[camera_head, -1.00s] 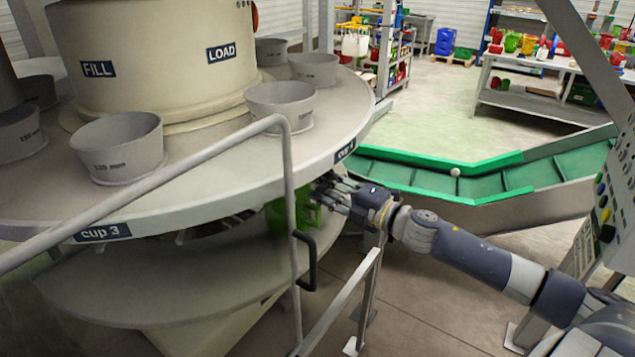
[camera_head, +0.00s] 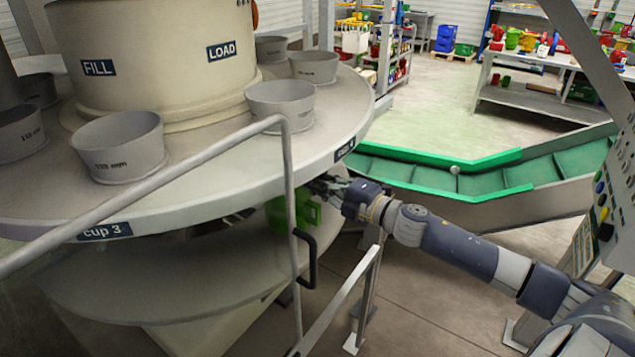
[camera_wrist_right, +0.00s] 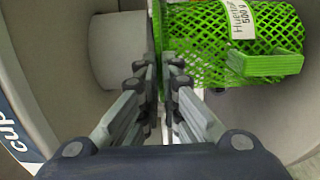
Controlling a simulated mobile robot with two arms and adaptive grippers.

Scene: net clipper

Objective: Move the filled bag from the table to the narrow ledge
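The filled bag (camera_head: 307,214) is green net; it is partly hidden behind the handrail, under the rim of the upper turntable, at the lower round table (camera_head: 150,275). In the right wrist view the bag (camera_wrist_right: 205,50) lies ahead and to the right, with a white label reading 500 g and a solid green flap. My right gripper (camera_head: 328,186) is at the bag under the rim. In the wrist view its fingers (camera_wrist_right: 160,78) are nearly together, with a thin green strip of the bag between them. My left gripper is not in view. I cannot tell which surface is the narrow ledge.
The upper turntable (camera_head: 235,185) with several grey cups overhangs the bag. A metal handrail (camera_head: 290,200) with a black handle stands in front. A green conveyor (camera_head: 400,172) runs behind my right arm. A control panel (camera_head: 600,215) stands at the right.

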